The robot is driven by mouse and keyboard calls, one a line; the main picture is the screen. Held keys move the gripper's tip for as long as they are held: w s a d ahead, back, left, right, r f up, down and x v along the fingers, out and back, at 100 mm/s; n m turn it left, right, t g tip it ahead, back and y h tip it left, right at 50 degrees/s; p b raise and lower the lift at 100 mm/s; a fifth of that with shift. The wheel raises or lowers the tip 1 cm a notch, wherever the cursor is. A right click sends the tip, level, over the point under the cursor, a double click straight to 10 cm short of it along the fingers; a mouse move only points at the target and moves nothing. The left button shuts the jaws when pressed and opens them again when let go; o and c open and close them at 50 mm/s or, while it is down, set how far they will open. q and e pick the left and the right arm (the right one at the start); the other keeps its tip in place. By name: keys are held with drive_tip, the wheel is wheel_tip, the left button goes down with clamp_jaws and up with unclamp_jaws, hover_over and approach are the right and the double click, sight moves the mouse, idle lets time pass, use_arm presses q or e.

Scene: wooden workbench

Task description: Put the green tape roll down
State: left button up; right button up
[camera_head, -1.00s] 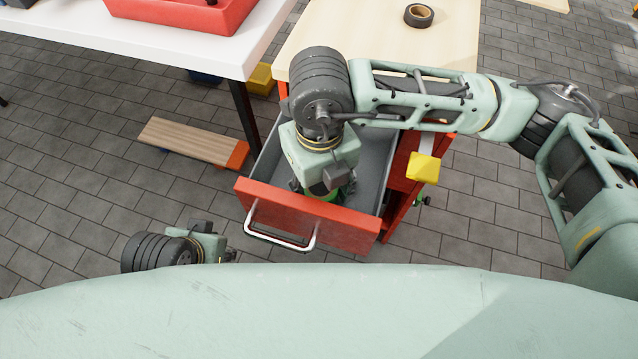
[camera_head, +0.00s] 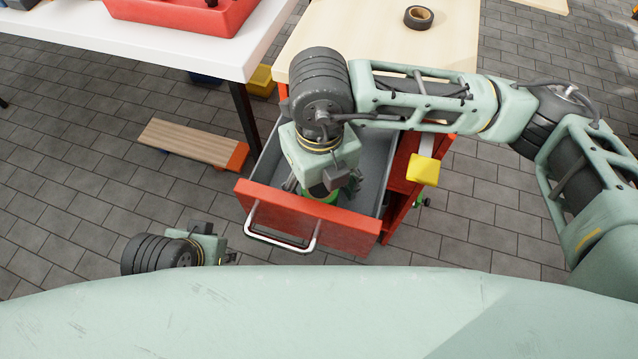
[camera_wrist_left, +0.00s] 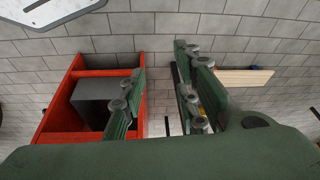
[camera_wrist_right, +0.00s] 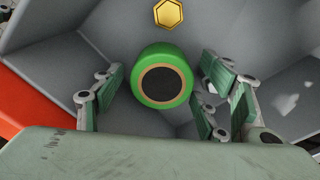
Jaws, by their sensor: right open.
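The green tape roll (camera_wrist_right: 162,76) lies in the grey drawer (camera_wrist_right: 235,30), between the spread fingers of my right gripper (camera_wrist_right: 165,105) in the right wrist view. The fingers stand apart from it on both sides. In the head view my right gripper (camera_head: 318,190) reaches down into the open red-fronted drawer (camera_head: 345,232), and only part of the green roll (camera_head: 322,197) shows under it. My left gripper (camera_wrist_left: 160,105) is open and empty in the left wrist view; in the head view most of it is hidden.
A gold hexagonal piece (camera_wrist_right: 168,13) lies in the drawer beyond the roll. A dark tape roll (camera_head: 418,16) sits on the wooden top. A white table (camera_head: 200,45) with a red bin (camera_head: 190,15) stands left. A plank (camera_head: 190,143) lies on the floor.

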sight(318, 188)
wheel_tip(318, 188, up, 4)
drive_tip(key=shift+w+f+p, duration=0.1)
drive_tip(key=shift+f+p, duration=0.1)
drive_tip(key=shift+p, duration=0.1)
use_arm(q)
drive_tip(key=p+x, duration=0.1)
drive_tip(key=x, duration=0.4)
drive_tip(key=shift+s, duration=0.1)
use_arm(e)
wheel_tip(318, 188, up, 8)
drive_tip(key=shift+r, duration=0.15)
use_arm(q)
drive_tip(key=shift+d, duration=0.1)
